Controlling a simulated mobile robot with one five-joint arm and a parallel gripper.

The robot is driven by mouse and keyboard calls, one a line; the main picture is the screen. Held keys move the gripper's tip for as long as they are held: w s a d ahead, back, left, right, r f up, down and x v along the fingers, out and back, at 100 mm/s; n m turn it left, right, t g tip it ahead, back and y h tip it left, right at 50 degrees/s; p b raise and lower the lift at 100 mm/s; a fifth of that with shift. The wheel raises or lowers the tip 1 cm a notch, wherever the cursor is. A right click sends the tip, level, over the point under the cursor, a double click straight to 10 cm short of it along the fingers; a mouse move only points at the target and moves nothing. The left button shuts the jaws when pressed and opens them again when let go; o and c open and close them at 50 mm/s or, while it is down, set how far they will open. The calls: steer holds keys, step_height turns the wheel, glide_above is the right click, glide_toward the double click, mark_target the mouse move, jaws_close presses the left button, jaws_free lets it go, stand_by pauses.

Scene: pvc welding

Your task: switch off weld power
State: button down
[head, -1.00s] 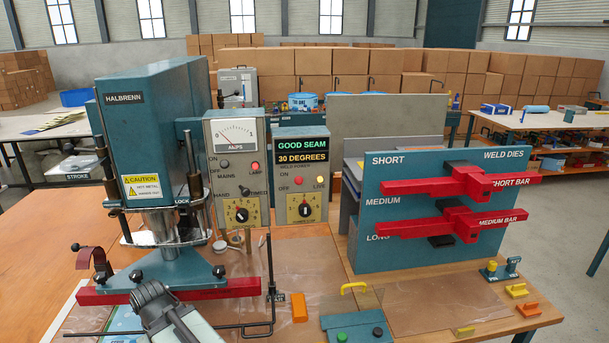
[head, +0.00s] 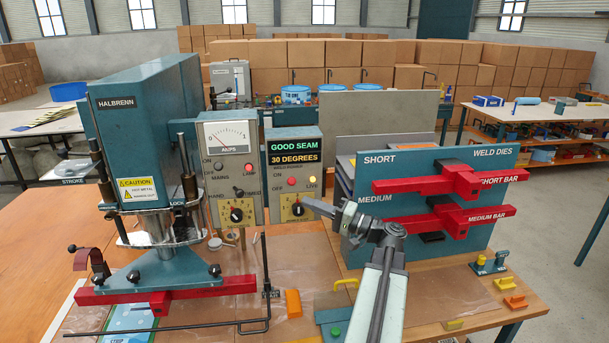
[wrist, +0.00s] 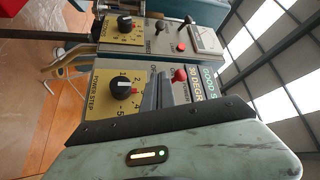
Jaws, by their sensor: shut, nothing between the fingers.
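The weld power box (head: 291,160) stands on the bench with a lit display, "GOOD SEAM, 30 DEGREES". Its red weld power switch knob (head: 292,181) sits beside ON and OFF marks; the lever position is too small to tell. The LIVE lamp (head: 312,181) glows yellow. The black dial (head: 297,209) is below. My gripper (head: 309,203) is shut and empty, its tips in front of the box near the dial. In the wrist view the fingers (wrist: 159,83) lie between the dial (wrist: 121,86) and the red knob (wrist: 180,75); contact cannot be told.
The mains box (head: 230,150) with its ammeter stands to the left, beside the teal Halbrenn press (head: 150,130). The die rack (head: 432,205) with red bars stands close on the right. A teal button box (head: 330,317) lies below my arm. A black rod (head: 266,275) stands in front of the boxes.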

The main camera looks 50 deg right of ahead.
steer(key=s+d+r+t+h, duration=0.1)
steer(key=s+d+r, duration=0.2)
steer(key=s, duration=0.1)
steer(key=shift+s+d+m+t+h, duration=0.15)
steer(key=shift+d+m+t+h, duration=0.15)
steer(key=shift+d+m, duration=0.1)
